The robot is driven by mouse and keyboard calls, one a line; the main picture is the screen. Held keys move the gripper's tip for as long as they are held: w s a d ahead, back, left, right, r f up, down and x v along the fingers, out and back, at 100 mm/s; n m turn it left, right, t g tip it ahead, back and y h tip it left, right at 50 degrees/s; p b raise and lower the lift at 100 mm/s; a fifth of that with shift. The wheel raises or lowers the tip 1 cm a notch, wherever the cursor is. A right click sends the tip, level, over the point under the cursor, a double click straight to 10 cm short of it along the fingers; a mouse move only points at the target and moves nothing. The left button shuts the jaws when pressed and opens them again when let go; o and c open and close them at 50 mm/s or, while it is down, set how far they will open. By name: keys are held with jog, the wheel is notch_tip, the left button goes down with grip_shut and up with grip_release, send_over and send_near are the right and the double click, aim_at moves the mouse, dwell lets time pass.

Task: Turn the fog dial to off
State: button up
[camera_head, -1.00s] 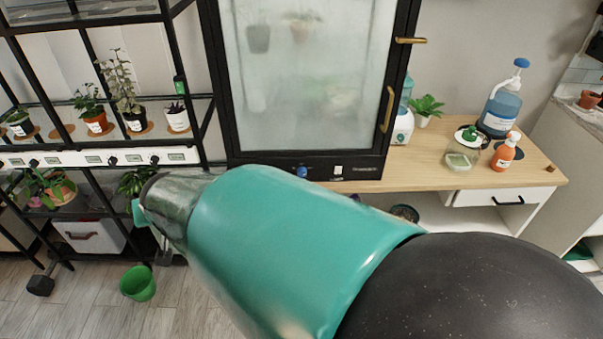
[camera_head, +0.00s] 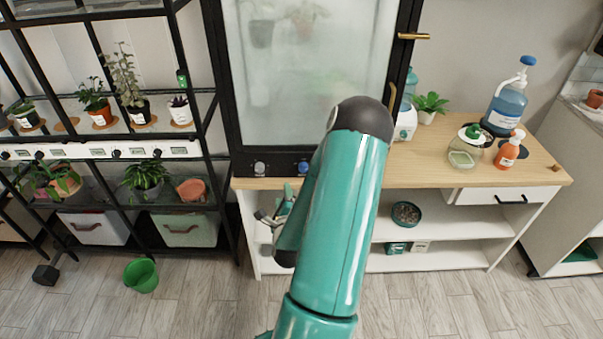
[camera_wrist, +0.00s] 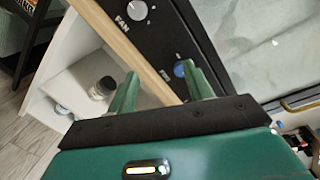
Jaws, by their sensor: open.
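The glass cabinet (camera_head: 232,110) has a black control panel along its bottom edge. A blue dial (camera_head: 303,166) sits on that panel, beside a white dial (camera_head: 259,167). In the wrist view the white dial (camera_wrist: 137,10) is marked FAN. The blue dial (camera_wrist: 182,68) has a partly hidden label, likely FOG; its pointer setting is too small to read. My gripper (camera_wrist: 162,88) is open and empty, its green fingers apart. The blue dial shows beside the right finger, partly covered by it. In the head view my gripper (camera_head: 277,208) is below the panel, partly hidden by my arm.
The cabinet stands on a wooden bench (camera_head: 440,176). Shelves with several plants are at left. A green bucket (camera_head: 141,275) is on the floor.

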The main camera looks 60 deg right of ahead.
aim_at(303, 170)
jog(key=s+d+f+m+g+h, duration=0.1)
jog(key=s+m+g+h, duration=0.15)
jog(key=s+m, duration=0.25)
jog(key=x, duration=1.3)
jog(key=shift+w+d, duration=0.1)
jog(key=shift+d, duration=0.3)
jog(key=c, duration=1)
jog(key=shift+o, duration=0.2)
jog(key=shift+n, duration=0.3)
